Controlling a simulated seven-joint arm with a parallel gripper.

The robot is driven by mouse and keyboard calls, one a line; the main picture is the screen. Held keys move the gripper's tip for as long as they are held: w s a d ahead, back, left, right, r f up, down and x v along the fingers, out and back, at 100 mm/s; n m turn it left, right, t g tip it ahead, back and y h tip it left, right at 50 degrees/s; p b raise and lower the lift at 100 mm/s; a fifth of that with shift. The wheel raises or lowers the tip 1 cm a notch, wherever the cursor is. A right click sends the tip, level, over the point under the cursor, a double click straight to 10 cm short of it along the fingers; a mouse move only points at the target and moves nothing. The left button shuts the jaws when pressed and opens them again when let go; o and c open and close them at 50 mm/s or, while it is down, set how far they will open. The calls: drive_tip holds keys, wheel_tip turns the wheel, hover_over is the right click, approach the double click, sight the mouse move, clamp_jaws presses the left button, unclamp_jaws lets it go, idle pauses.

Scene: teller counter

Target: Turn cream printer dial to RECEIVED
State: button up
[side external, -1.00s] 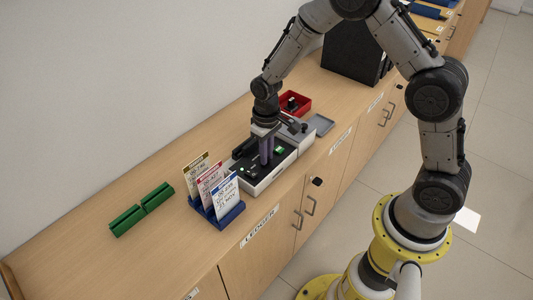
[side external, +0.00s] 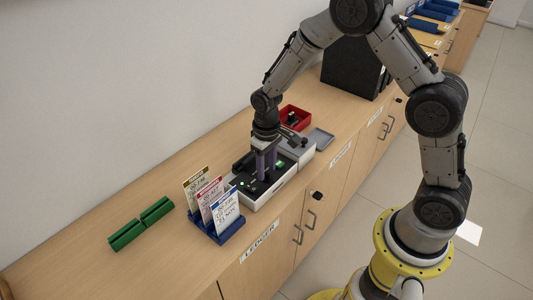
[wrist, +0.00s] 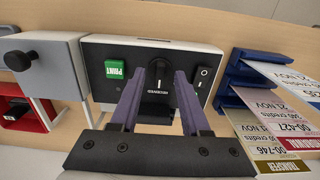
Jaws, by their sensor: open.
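The cream printer (side external: 285,191) stands on the counter with a black top panel (wrist: 140,54). In the wrist view, its black dial (wrist: 158,72) sits mid-panel, with a small upside-down label that seems to read RECEIVED (wrist: 158,92) on the gripper's side of it. A green PRINT button (wrist: 115,70) is left of the dial and a black rocker switch (wrist: 203,76) is right of it. My gripper (wrist: 159,82) is open, its purple fingers on either side of the dial with gaps showing. In the side view my gripper (side external: 266,166) points down over the panel, and its fingers partly hide it.
A blue holder (side external: 228,233) with several printed cards stands close to the printer. Beyond it lie two green blocks (side external: 126,235). A red tray (side external: 295,117), a grey unit with a black knob (wrist: 22,60) and a grey tray (side external: 320,138) are on the other side.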

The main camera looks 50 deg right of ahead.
wheel_tip(320, 180, up, 13)
drive_tip(key=shift+r, duration=0.2)
idle(0.4)
wheel_tip(320, 180, up, 6)
drive_tip(key=t, duration=0.2)
hover_over(267, 172)
drive_tip(key=s+d+r+t, duration=0.1)
drive_tip(key=s+r+t, duration=0.1)
drive_tip(key=s+r, duration=0.55)
drive_tip(key=s+f+t, duration=0.1)
drive_tip(key=s+f, duration=0.1)
drive_tip(key=s, duration=1.4)
drive_tip(key=shift+s+d+f+t, duration=0.15)
drive_tip(key=shift+d+f+t, duration=0.15)
drive_tip(key=shift+d, duration=0.05)
